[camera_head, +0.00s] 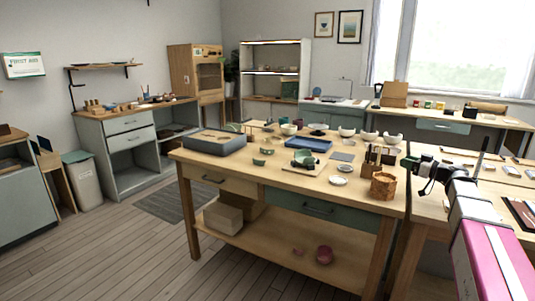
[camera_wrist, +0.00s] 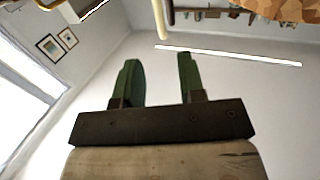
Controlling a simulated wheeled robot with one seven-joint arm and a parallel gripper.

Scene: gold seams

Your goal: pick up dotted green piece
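Several green pieces are on the wooden worktable (camera_head: 225,162). One more small green piece (camera_head: 258,161) is near the table's front edge. Dots are too small to make out, so I cannot tell which piece is the dotted one. My gripper (camera_head: 408,161) is in the air at the right end of the table, apart from these pieces. In the wrist view its two green fingers (camera_wrist: 160,78) are spread with nothing between them.
A blue tray (camera_head: 308,144) and a grey box (camera_head: 214,142) lie on the worktable. White bowls (camera_head: 368,136) line its back. Open floor (camera_head: 120,245) lies at the front left.

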